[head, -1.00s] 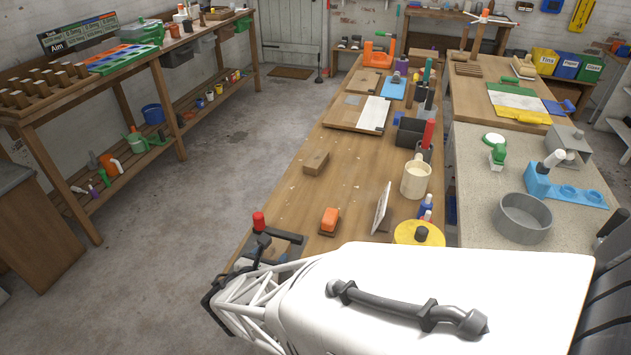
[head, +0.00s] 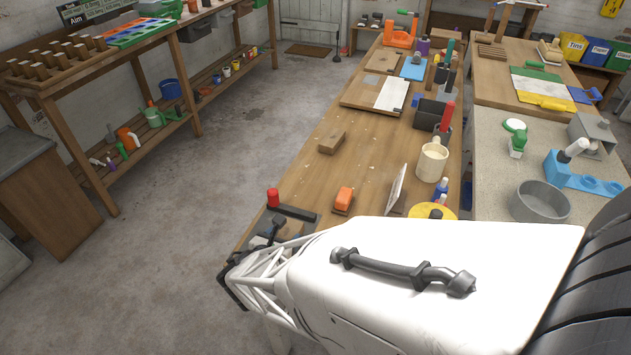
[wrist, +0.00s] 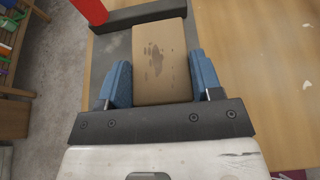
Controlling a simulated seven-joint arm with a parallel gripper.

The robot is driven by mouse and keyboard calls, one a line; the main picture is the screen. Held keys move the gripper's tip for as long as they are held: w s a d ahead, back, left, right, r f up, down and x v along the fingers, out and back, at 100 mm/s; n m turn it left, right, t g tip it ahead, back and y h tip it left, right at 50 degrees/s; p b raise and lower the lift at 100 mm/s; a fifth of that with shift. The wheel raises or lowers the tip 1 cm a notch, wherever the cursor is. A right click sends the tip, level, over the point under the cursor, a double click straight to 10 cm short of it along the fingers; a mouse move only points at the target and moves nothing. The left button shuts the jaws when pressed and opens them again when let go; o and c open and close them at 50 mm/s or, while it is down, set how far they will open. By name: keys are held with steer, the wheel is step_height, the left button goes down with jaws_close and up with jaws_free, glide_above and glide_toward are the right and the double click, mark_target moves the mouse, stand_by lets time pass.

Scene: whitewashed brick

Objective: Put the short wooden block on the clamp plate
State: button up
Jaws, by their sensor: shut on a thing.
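In the wrist view my gripper (wrist: 163,78) is shut on a tan wooden block (wrist: 162,60) with dark stains, with a blue pad at each side. The held block is over the grey clamp plate (wrist: 114,58), its far end close to the dark clamp bar (wrist: 140,15). I cannot tell whether it touches the plate. In the head view the clamp's dark bar (head: 296,213) and red knob (head: 273,198) show at the near left of the bench. My white arm hides the held block there.
Another wooden block (head: 331,142) lies farther along the bench (head: 300,180). An orange item (head: 344,198), an upright white panel (head: 397,188) and a cream mug (head: 432,160) stand right of the clamp. Bare bench lies between clamp and loose block.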

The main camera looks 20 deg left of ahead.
steer(key=o, duration=1)
steer(key=shift+r, duration=0.1)
steer(key=shift+r, duration=0.55)
steer(key=shift+v, duration=6)
